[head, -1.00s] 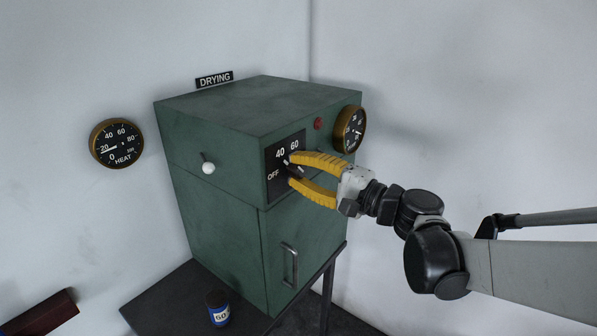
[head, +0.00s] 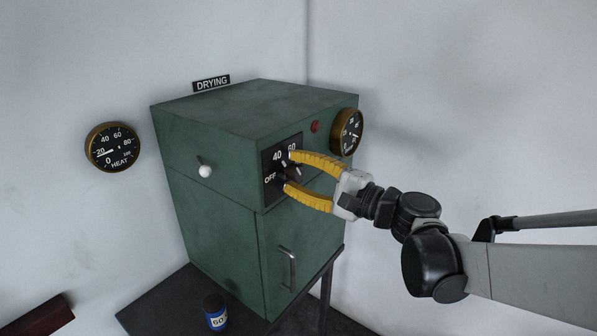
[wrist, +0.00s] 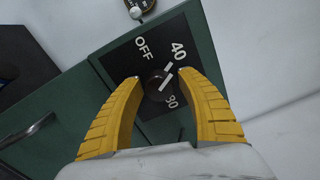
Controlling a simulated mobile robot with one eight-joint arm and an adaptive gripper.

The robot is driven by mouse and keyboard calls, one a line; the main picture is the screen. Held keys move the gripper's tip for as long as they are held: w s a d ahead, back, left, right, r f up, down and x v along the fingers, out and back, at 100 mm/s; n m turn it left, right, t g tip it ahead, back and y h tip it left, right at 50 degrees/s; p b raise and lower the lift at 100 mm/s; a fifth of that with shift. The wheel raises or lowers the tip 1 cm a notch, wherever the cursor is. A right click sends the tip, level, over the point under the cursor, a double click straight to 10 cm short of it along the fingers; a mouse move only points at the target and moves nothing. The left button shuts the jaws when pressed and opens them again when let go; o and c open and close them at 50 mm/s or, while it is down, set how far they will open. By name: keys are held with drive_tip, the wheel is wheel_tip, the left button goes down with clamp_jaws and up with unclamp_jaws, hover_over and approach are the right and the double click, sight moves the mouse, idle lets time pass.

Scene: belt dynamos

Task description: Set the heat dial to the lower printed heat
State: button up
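The heat dial is a dark round knob (wrist: 157,86) on a black plate (head: 268,165) printed OFF, 40 and 60, on the green drying cabinet (head: 205,120). In the wrist view its white pointer line points toward the 40. My gripper (head: 288,171) is open, its yellow fingers on either side of the knob. In the wrist view the fingertips (wrist: 162,76) stand apart from the knob, with a gap on both sides.
A HEAT gauge (head: 113,147) on the left wall has its needle near 20. A second gauge (head: 347,132) and a red lamp (head: 315,127) are on the cabinet. A white-knobbed lever (head: 205,171) sticks out left of the dial. A blue can (head: 215,313) stands on the dark table (head: 160,310).

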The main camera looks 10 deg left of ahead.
idle(0.3)
drive_tip(key=v, duration=1.2)
drive_tip(key=shift+f, duration=0.1)
drive_tip(key=s+d+f+n+h+b, duration=0.2)
drive_tip(key=s+d+f+h+b, duration=0.2)
drive_tip(key=f, duration=0.5)
drive_tip(key=s+d+f+n+h+b, duration=0.2)
drive_tip(key=s+d+f+h+b, duration=0.25)
drive_tip(key=f, duration=0.45)
drive_tip(key=s+d+f+n+h+b, duration=0.1)
drive_tip(key=s+d+f+h+b, duration=0.1)
drive_tip(key=d, duration=0.5)
drive_tip(key=s+d+f+n+h+b, duration=0.2)
drive_tip(key=s+d+f+h, duration=0.3)
drive_tip(key=d+f+h, duration=0.1)
drive_tip(key=shift+s+d+f, duration=0.15)
drive_tip(key=shift+d+f, duration=0.55)
drive_tip(key=shift+d, duration=0.3)
